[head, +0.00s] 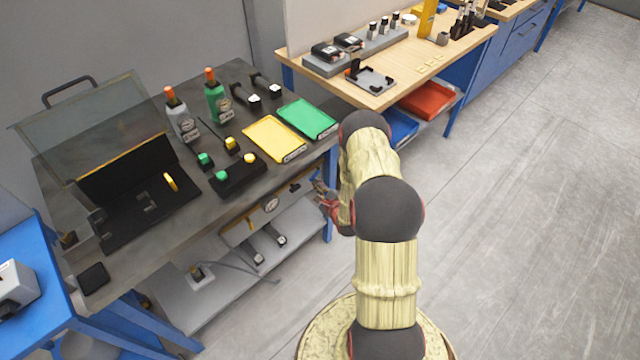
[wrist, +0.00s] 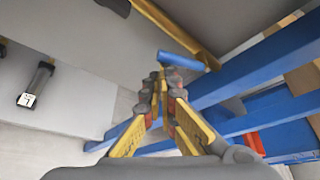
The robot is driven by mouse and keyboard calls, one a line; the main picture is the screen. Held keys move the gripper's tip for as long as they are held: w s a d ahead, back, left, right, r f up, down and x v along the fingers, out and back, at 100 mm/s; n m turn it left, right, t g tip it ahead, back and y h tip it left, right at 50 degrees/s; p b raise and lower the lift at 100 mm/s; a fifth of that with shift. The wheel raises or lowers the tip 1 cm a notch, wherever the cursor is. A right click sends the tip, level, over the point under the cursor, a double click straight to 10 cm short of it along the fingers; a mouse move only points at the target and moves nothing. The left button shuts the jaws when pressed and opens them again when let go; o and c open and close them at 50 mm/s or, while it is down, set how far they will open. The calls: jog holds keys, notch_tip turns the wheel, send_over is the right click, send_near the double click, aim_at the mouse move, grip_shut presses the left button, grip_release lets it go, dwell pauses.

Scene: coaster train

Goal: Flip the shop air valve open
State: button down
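In the wrist view, a blue lever (wrist: 181,61) lies at the end of a brass-coloured pipe (wrist: 172,28); I take it to be the shop air valve's handle. My gripper (wrist: 161,76) points at it, with its fingers converging and their tips nearly together, nothing seen held between them. The tips appear just below the lever's left end; I cannot tell whether they touch it. In the head view my gripper (head: 322,190) is beside the dark bench's front right corner, partly hidden by my arm. A round gauge (head: 271,204) is under that bench's front edge.
The dark bench (head: 75,220) carries bottles, a green tray (head: 307,118), a yellow tray (head: 274,138) and a button box (head: 238,178). Its lower shelf (head: 205,300) holds clamp-like tools. Blue legs and beams (wrist: 255,60) stand close right of my gripper. Open floor (head: 540,210) lies to the right.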

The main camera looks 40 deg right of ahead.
jog(key=shift+a+r+p, duration=0.35)
jog(key=shift+a+r, duration=0.3)
jog(key=shift+r, duration=0.35)
jog(key=shift+w+r, duration=0.1)
jog(key=shift+r, duration=0.15)
